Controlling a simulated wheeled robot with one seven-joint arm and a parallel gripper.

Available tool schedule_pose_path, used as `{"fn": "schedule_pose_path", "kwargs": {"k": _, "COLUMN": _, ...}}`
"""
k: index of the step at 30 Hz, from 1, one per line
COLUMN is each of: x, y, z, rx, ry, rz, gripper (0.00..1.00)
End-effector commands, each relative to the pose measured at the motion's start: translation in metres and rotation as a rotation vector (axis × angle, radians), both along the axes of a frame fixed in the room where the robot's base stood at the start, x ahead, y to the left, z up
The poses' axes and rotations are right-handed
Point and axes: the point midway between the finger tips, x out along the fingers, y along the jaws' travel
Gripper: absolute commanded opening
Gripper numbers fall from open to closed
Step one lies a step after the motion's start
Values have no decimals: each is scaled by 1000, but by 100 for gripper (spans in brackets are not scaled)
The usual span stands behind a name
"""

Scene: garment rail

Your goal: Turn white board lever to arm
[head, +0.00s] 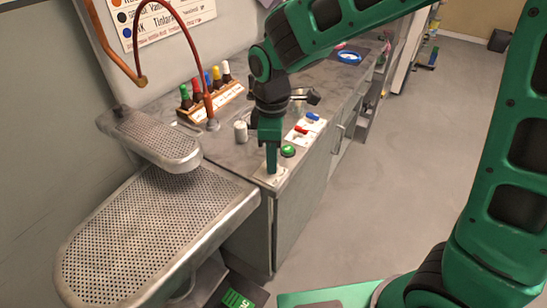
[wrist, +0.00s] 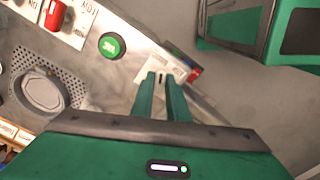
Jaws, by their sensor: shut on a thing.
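The white board (head: 264,181) lies at the front corner of the grey counter, below my gripper (head: 271,170). In the wrist view the white board (wrist: 180,62) shows just past my gripper's two green fingertips (wrist: 160,77). The fingers point down at the board and are close together, shut on its lever. The lever itself is mostly hidden between the fingers, so its angle cannot be told. A small red part (wrist: 194,73) shows at the board's right edge in the wrist view.
A green round button (head: 288,151) sits just behind the board. Beyond it are white plates with a red lever (head: 300,130) and a blue lever (head: 313,116). A perforated metal table (head: 150,235) stands at left. Bottles (head: 215,82) in a rack stand at the back.

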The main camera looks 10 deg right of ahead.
Motion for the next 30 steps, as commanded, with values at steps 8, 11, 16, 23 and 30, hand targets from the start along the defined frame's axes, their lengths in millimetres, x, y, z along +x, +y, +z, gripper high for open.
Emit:
{"fn": "schedule_pose_path", "kwargs": {"k": 8, "x": 0, "y": 1, "z": 0, "rx": 1, "ry": 0, "rz": -186, "gripper": 0}}
{"fn": "schedule_pose_path", "kwargs": {"k": 11, "x": 0, "y": 1, "z": 0, "rx": 1, "ry": -2, "rz": -278, "gripper": 0}}
{"fn": "schedule_pose_path", "kwargs": {"k": 16, "x": -1, "y": 2, "z": 0, "rx": 2, "ry": -2, "rz": -440, "gripper": 0}}
{"fn": "schedule_pose_path", "kwargs": {"k": 23, "x": -1, "y": 3, "z": 0, "rx": 4, "ry": -3, "rz": -651, "gripper": 0}}
{"fn": "schedule_pose_path", "kwargs": {"k": 30, "x": -1, "y": 4, "z": 0, "rx": 5, "ry": -3, "rz": -832, "gripper": 0}}
